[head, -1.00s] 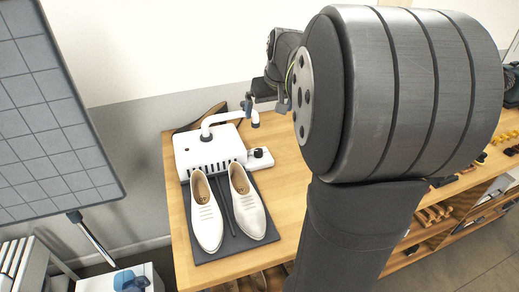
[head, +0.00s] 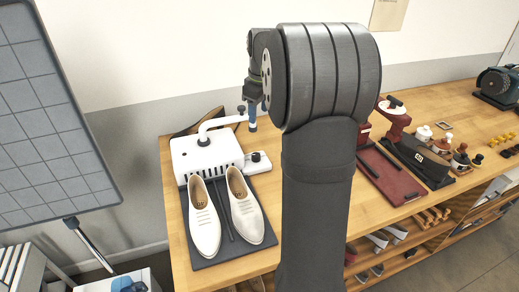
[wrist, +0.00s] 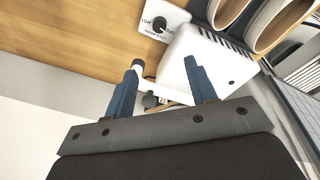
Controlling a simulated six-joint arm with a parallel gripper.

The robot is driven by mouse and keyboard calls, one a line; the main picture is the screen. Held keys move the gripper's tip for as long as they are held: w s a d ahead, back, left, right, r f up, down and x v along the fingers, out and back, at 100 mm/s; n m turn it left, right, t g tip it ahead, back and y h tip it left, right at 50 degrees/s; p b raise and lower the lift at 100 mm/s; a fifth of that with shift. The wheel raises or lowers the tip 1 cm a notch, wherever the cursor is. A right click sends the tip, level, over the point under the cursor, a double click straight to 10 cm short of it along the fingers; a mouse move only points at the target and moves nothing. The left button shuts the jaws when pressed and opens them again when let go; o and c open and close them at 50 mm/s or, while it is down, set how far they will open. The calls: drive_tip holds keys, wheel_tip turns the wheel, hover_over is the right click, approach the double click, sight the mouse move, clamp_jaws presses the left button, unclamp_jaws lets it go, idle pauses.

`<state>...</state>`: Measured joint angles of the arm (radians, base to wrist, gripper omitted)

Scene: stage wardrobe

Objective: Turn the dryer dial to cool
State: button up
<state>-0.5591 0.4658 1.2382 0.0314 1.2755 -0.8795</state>
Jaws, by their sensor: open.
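The shoe dryer is a white box (head: 206,154) with a bent white pipe on top; its body (wrist: 212,62) also shows in the wrist view. The dial is a black knob (head: 256,156) on a small white panel at the dryer's right side. In the wrist view the dial (wrist: 159,26) is at the top, with small lettering beside it; its setting is too small to read. My gripper (wrist: 164,64) is open, with its two blue-grey fingers apart and nothing held. In the head view my gripper (head: 247,117) is above and behind the dial, close to the pipe's end, not touching the dial.
Two cream shoes (head: 224,217) stand on a dark mat (head: 231,249) in front of the dryer. A dark grid panel (head: 50,120) stands left of the table. Red trays (head: 393,176) and bottles (head: 460,157) are to the right. My arm hides the table's middle.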

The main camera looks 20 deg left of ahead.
wheel_tip(320, 180, down, 2)
drive_tip(key=w+a+n+h, duration=0.1)
drive_tip(key=w+a+n, duration=0.1)
drive_tip(key=n, duration=0.2)
approach(256, 155)
drive_tip(key=shift+g, duration=0.4)
drive_tip(key=f, duration=0.2)
drive_tip(key=w+f, duration=0.1)
drive_tip(key=f, duration=0.5)
drive_tip(key=shift+w+a+f, duration=0.1)
drive_tip(key=shift+w+f, duration=0.05)
drive_tip(key=shift+f, duration=0.1)
drive_tip(key=c, duration=1)
